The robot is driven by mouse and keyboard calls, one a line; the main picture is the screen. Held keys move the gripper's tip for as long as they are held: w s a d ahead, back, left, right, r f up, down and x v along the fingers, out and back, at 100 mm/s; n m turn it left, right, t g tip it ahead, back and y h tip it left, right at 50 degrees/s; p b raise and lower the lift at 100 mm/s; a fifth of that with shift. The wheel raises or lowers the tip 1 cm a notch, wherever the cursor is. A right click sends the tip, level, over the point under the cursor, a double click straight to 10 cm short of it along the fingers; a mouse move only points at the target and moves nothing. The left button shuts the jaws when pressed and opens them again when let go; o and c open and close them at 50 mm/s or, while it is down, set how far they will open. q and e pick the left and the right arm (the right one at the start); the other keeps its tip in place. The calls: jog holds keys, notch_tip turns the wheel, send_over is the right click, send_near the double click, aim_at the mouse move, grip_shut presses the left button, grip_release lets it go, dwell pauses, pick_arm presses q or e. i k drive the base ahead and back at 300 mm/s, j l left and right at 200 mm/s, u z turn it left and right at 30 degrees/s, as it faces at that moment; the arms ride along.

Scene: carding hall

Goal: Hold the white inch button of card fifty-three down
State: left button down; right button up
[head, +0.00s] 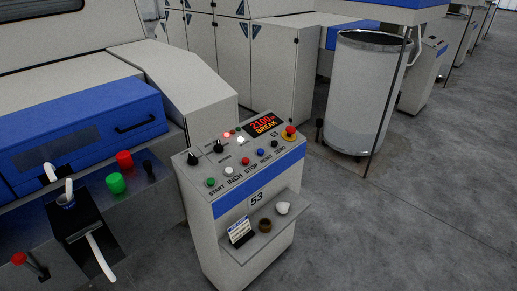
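The white inch button (229,170) sits on the sloped top of the card fifty-three console (228,204), above the label INCH. It is between the green start button (211,182) and the red stop button (245,161). Nothing touches it or covers it. The blue reset button (260,152) and the black zero button (274,144) continue the row. A lit display (264,123) reads what looks like 2100 and BREAK. Neither of my grippers shows in the head view.
A red mushroom button (290,131) and black knobs (192,158) stand up from the panel. The console's shelf (233,253) holds a white lump (283,208), a brown ring (265,225) and a small card (241,231). A blue-covered machine (85,130) is left. Floor (400,220) at right is clear.

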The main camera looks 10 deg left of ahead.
aim_at(228, 170)
jog(key=i+l, duration=0.4)
jog(key=i+l+u, duration=0.1)
jog(key=i+l, duration=0.3)
jog(key=l, duration=0.25)
